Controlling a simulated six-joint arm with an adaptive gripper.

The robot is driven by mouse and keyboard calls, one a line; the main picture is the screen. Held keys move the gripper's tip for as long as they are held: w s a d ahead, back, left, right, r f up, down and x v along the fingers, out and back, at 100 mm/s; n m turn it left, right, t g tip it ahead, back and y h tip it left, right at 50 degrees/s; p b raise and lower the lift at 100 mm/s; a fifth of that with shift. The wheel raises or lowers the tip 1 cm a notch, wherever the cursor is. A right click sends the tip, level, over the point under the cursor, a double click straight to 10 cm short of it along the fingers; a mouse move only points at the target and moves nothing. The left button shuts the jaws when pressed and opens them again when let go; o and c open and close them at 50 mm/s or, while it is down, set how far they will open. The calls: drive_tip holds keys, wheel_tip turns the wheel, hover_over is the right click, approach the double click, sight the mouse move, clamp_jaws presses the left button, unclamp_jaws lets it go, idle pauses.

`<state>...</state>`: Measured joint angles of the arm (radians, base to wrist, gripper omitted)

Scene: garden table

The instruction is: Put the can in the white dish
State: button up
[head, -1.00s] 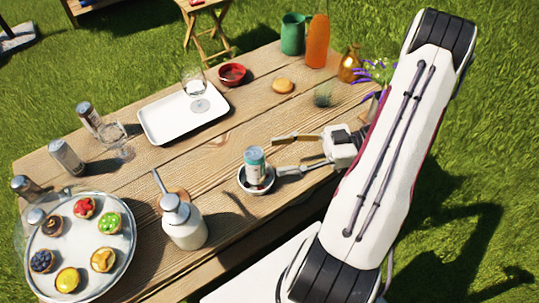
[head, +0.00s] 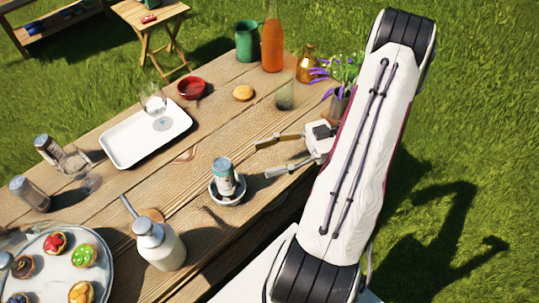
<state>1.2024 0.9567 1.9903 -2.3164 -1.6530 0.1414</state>
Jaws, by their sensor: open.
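The can (head: 224,174), pale with a teal and brown label, stands slightly tilted inside the small white dish (head: 229,202) near the middle of the table. The dish's rim shows around the can's base. My gripper (head: 262,159) is to the right of the can and dish, its two fingers spread and pointing left. It is open and empty, with a gap between its fingertips and the can.
A white pump bottle (head: 160,246) stands in front, left of the dish. A white tray (head: 121,150) bears a wine glass (head: 155,106). A tart platter (head: 95,283) is at lower left. A flower pot (head: 338,104) stands behind my gripper. Bare wood lies behind the dish.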

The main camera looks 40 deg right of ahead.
drive_tip(key=shift+w, duration=0.1)
drive_tip(key=w+d+r+m+t+h, duration=0.1)
drive_tip(key=w+d+r+h, duration=0.1)
drive_tip(key=w+h, duration=0.5)
drive_tip(key=w+d+r+t+h, duration=0.2)
drive_tip(key=w+r+h, duration=0.1)
drive_tip(key=w, duration=0.9)
drive_tip(key=w+d+r+m+h, duration=0.1)
drive_tip(key=w+r+m+h, duration=0.2)
drive_tip(key=r+m+h, duration=0.75)
drive_tip(key=s+a+r+g, duration=0.1)
drive_tip(key=s+a+r, duration=0.5)
drive_tip(key=s+r, duration=0.25)
drive_tip(key=s+a+f+g+y, duration=0.2)
drive_tip(key=s+a, duration=0.6)
drive_tip(key=s, duration=0.1)
drive_tip(key=s+a+f+m+g+y, duration=0.1)
drive_tip(key=s+a+f+g+y, duration=0.1)
drive_tip(key=s+a, duration=0.6)
drive_tip(key=shift+s+a+f+y, duration=0.15)
drive_tip(key=shift+s+a+y, duration=0.3)
drive_tip(key=shift+s, duration=0.6)
